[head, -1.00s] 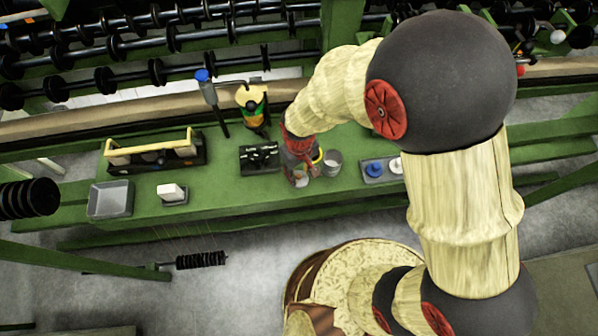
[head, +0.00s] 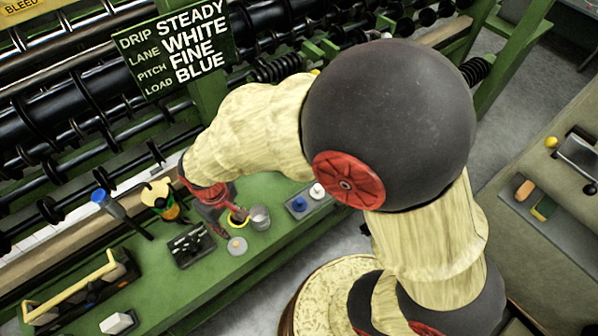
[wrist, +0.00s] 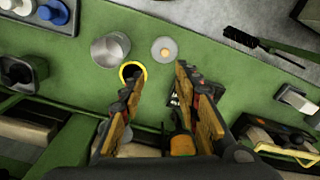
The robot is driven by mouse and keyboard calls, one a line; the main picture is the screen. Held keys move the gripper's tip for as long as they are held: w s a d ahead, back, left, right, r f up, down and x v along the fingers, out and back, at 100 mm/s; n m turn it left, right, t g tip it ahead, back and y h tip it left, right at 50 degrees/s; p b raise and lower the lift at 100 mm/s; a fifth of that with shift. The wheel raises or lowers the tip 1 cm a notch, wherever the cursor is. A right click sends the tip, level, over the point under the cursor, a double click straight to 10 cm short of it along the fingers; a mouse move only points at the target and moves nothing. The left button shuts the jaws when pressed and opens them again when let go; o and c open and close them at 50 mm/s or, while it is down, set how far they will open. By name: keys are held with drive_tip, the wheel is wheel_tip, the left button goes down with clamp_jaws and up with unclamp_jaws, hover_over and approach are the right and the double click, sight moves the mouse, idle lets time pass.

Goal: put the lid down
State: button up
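The lid (head: 237,246) is a small grey disc with an orange knob. It lies flat on the green bench, and it also shows in the wrist view (wrist: 164,50) just beyond the fingertips. My gripper (head: 222,232) is open and empty over the bench, close to the lid. In the wrist view my gripper (wrist: 160,72) has its two wooden-faced fingers wide apart, with bare green bench between them. A pot with a yellow rim (wrist: 132,72) stands beside the left finger, partly hidden by it. A grey metal cup (wrist: 110,48) stands next to that pot.
A tray with a blue and a white knobbed piece (head: 308,199) lies right of the cup. A black rack (head: 192,245), a bottle (head: 163,200) and a blue-topped stand (head: 102,198) are left of my gripper. A sign (head: 185,45) hangs above. Bench front is clear.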

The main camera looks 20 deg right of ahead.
drive_tip(key=d+r+m+t, duration=0.35)
drive_tip(key=d+r, duration=0.85)
drive_tip(key=r, duration=0.4)
drive_tip(key=s+d+r+m+t, duration=0.2)
drive_tip(key=s+d+r+m, duration=0.1)
drive_tip(key=s+d+r, duration=0.5)
drive_tip(key=shift+d+r, duration=0.25)
drive_tip(key=shift+d, duration=0.65)
